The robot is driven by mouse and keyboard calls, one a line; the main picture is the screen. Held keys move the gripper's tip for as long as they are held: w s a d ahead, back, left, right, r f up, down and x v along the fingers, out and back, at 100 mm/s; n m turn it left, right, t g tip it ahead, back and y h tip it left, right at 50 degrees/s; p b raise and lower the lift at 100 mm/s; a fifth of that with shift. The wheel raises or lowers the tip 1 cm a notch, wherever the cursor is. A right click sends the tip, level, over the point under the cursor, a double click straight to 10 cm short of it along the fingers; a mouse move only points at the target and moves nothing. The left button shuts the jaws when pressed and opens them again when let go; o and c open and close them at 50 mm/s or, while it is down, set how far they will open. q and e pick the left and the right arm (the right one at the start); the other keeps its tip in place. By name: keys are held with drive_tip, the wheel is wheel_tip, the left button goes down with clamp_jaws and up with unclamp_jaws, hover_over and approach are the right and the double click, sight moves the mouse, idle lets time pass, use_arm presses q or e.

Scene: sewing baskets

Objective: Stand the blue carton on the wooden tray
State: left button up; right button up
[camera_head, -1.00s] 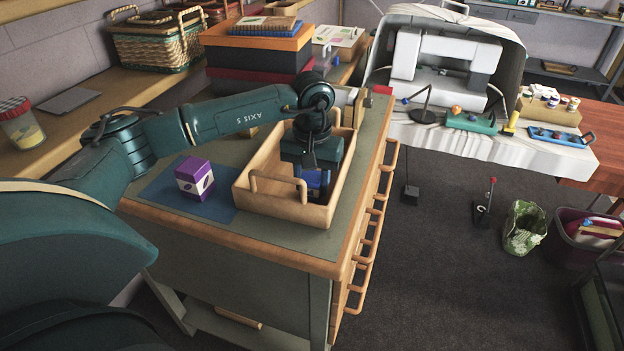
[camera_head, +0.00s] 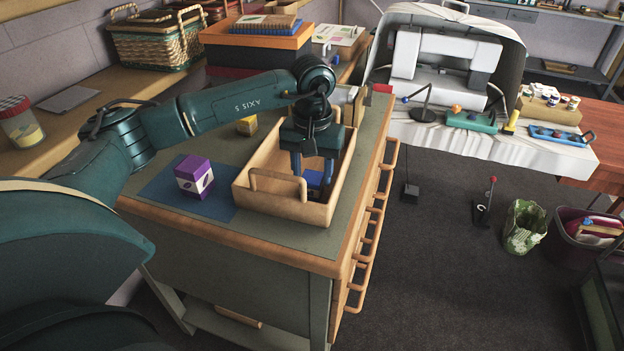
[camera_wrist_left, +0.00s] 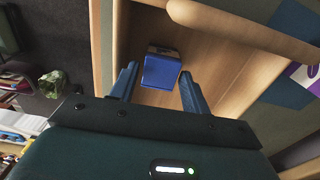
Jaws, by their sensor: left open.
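The wooden tray (camera_head: 285,206) with raised sides and an arched handle stands on the cabinet top. The blue carton (camera_head: 313,179) is inside the tray, standing on its floor; in the left wrist view the blue carton (camera_wrist_left: 161,70) lies just ahead of the fingertips. My left gripper (camera_head: 313,172) is over the tray, pointing down. Its fingers are apart on both sides of the carton, and the left wrist view shows the left gripper (camera_wrist_left: 158,82) with gaps beside it. My right gripper is not in view.
A purple and white carton (camera_head: 194,177) stands on a blue mat (camera_head: 160,190) left of the tray. A yellow block (camera_head: 246,126) is behind the tray. Stacked boxes (camera_head: 258,50) and a wicker basket (camera_head: 152,45) are at the back.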

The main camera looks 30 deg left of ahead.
sight(312, 176)
use_arm(q)
wheel_tip(312, 176, up, 10)
drive_tip(key=shift+f+b, duration=0.25)
drive_tip(key=shift+b, duration=0.05)
idle(0.4)
